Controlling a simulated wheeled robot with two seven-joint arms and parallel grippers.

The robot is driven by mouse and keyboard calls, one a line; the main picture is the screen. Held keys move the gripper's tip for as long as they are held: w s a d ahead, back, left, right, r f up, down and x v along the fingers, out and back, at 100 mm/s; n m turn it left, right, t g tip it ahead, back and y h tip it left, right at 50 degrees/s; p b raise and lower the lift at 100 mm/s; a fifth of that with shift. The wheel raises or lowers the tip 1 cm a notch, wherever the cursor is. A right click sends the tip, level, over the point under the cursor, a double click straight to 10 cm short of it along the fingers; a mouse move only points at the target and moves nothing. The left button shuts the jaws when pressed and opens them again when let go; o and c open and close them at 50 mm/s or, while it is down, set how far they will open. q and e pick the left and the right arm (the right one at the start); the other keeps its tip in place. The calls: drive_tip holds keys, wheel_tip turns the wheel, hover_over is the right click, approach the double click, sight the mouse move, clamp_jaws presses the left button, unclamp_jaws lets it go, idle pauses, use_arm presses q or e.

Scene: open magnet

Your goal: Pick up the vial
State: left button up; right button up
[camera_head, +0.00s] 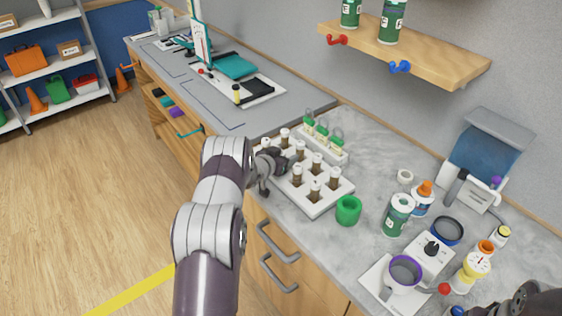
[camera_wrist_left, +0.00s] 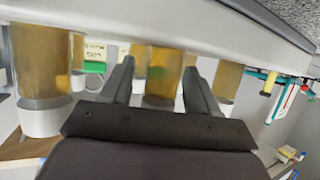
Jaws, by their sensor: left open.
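Several brown vials with white caps stand upright in a white rack (camera_head: 322,207) on the grey counter. My left gripper (camera_head: 280,162) is at the rack's left edge, low among the vials, and partly hides them. In the left wrist view, which is turned over, its two fingers (camera_wrist_left: 162,88) are apart. A brown vial (camera_wrist_left: 160,75) shows between and beyond them; whether the fingers touch it I cannot tell. Another vial (camera_wrist_left: 40,65) is close on the left of that view. Part of my right arm shows at the lower right corner of the head view; its jaws are not clear.
A green cup (camera_head: 348,210) stands just right of the rack. A small holder with green-topped tubes (camera_head: 322,138) is behind it. Bottles, a purple-rimmed mug (camera_head: 404,274) and a blue-backed device (camera_head: 487,160) crowd the right. A wooden shelf (camera_head: 430,52) overhangs the back.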

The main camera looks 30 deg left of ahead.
use_arm(q)
drive_tip(key=shift+s+r, duration=0.1)
drive_tip(key=c, duration=1)
drive_tip(key=shift+c, duration=0.2)
